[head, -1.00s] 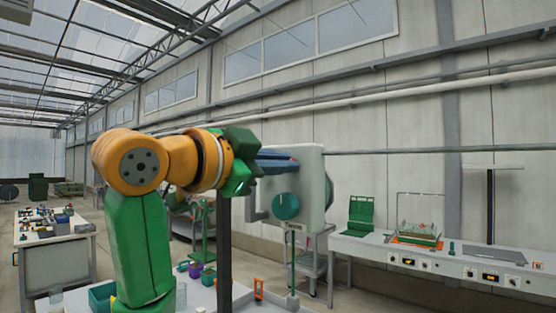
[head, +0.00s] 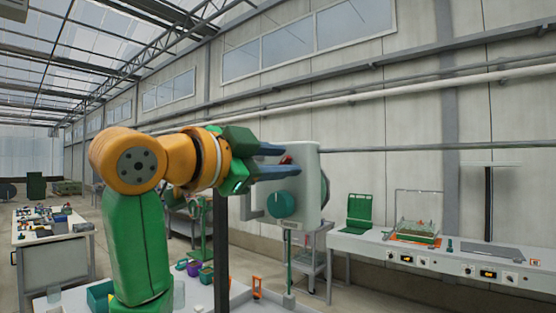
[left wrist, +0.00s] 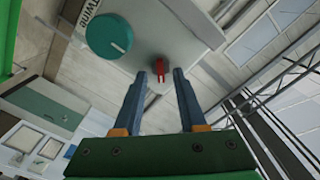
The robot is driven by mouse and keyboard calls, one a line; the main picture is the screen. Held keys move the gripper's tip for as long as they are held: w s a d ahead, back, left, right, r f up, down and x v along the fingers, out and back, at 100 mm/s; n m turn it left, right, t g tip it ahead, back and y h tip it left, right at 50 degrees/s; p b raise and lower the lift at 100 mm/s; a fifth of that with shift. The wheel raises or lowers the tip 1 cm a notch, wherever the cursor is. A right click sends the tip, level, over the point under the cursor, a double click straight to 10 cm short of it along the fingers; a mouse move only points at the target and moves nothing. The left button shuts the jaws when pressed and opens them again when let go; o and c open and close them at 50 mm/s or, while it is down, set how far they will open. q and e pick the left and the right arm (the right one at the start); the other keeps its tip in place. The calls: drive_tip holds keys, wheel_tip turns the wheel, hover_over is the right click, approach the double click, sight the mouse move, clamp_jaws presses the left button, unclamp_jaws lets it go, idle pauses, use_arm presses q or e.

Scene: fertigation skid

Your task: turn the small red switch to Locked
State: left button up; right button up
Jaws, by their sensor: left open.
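The small red switch (head: 286,160) is on the upper front of a pale grey box (head: 312,185). In the left wrist view the red switch (left wrist: 158,68) shows between my fingertips, its slim handle pointing roughly along the fingers. My left gripper (head: 284,162) is open, with one finger above the switch and one below it in the head view. It also shows in the left wrist view (left wrist: 160,76), one finger on each side of the switch. I cannot tell whether the fingers touch it. No Locked marking is readable. My right gripper is not in view.
A large teal knob (head: 281,204) sits on the same box below the switch, close to the lower finger. A grey bent handle (head: 250,208) is at the box's left. A dark post (head: 221,250) stands below my arm. A bench (head: 440,260) with equipment is at the right.

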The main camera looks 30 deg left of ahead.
use_arm(q)
drive_tip(key=s+b, duration=0.2)
drive_tip(key=s, duration=0.5)
drive_tip(key=shift+a+b, duration=0.25)
drive_tip(key=shift+b, duration=0.15)
